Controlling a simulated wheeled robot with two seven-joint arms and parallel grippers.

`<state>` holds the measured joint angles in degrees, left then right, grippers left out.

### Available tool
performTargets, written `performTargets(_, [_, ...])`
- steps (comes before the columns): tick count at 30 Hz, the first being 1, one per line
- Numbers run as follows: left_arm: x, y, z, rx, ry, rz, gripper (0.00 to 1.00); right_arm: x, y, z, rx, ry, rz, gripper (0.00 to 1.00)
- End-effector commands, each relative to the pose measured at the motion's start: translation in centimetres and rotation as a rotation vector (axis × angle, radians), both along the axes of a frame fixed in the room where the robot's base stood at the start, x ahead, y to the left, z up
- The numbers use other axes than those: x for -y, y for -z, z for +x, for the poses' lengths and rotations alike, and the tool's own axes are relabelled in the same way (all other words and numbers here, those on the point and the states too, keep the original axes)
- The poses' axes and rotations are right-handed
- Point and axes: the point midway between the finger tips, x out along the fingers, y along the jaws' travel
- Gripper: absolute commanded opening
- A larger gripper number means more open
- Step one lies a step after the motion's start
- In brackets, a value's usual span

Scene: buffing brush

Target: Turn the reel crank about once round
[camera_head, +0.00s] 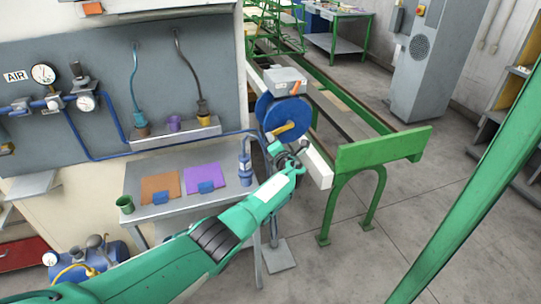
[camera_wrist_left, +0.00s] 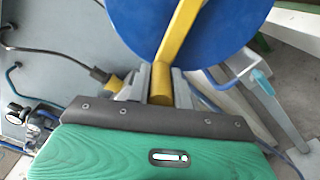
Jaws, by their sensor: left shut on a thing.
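The reel is a large blue disc (camera_head: 289,113) at the top middle of the head view, beside the grey wall panel. It also fills the top of the left wrist view (camera_wrist_left: 150,30). A yellow crank (camera_head: 283,129) crosses its face; in the left wrist view the crank arm (camera_wrist_left: 183,40) slants down to a yellow handle. My left gripper (camera_wrist_left: 160,85) is shut on that handle, with one grey finger on each side. In the head view my left gripper (camera_head: 285,155) reaches up to the crank from below. My right gripper is out of view.
A green bench (camera_head: 380,150) is to the right. Open floor lies below the bench.

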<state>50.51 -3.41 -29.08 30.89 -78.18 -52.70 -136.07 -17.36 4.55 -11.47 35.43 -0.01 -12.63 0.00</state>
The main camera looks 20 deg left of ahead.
Motion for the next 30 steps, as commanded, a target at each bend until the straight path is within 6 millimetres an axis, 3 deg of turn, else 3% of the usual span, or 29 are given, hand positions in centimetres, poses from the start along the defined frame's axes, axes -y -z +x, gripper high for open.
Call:
performTargets(2, [-0.1,-1.0,0.5,-0.04,-0.002,0.062,0.0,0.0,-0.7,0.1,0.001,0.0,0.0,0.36])
performTargets(15, [-0.1,-4.8,1.0,-0.035,0.001,0.052,0.0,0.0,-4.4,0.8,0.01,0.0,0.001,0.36])
performTargets(30, [0.6,-7.1,1.5,-0.034,0.0,0.052,0.0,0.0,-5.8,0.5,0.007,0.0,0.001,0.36])
